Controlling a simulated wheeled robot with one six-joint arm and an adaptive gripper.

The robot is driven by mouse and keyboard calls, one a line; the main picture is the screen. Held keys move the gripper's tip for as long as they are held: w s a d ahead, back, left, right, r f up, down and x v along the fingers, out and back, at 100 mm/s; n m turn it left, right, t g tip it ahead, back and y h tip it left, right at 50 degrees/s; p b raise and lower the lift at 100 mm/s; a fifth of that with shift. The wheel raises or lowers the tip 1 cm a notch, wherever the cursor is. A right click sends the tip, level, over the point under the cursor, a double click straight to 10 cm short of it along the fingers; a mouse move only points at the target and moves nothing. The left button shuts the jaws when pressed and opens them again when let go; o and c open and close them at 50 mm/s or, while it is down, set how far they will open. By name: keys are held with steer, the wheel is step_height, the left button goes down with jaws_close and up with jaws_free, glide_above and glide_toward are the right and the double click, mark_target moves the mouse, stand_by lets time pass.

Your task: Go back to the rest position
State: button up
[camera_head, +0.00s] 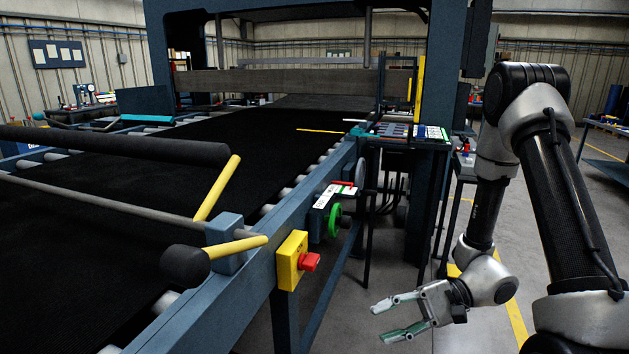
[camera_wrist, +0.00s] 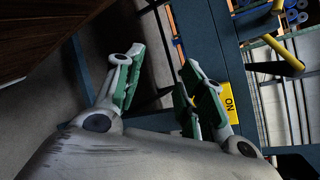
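My gripper (camera_head: 392,318) hangs low at the right of the belt press in the head view, with its fingers pointing left. Its fingers are apart and nothing is between them. In the wrist view my gripper (camera_wrist: 160,75) also shows open and empty, with green pads on both fingers. My arm bends down from the right side of the head view. The gripper is apart from the press frame and from the yellow box with a red knob (camera_head: 292,262).
The belt press (camera_head: 235,300) fills the left, with a black belt (camera_head: 230,140). A green handwheel (camera_head: 335,221) and a yellow-handled lever (camera_head: 217,187) stick out along its side. A small table with tools (camera_head: 430,133) stands behind. Grey floor is free around the gripper.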

steer(key=s+d+r+n+g+h, duration=0.1)
steer(key=s+d+r+n+h, duration=0.15)
steer(key=d+r+h, duration=0.4)
steer(key=s+d+r+n+g+h, duration=0.15)
steer(key=s+d+h, duration=0.25)
steer(key=d, duration=0.5)
steer(key=d+r+n+t+h, duration=0.1)
steer(key=r+t, duration=0.3)
steer(key=r, duration=0.4)
steer(key=d+r+n+t+h, duration=0.1)
steer(key=d+r+t+h, duration=0.2)
steer(key=r, duration=0.5)
steer(key=shift+s+d+n+t, duration=0.3)
steer(key=shift+d+t, duration=0.4)
steer(key=shift+t, duration=0.55)
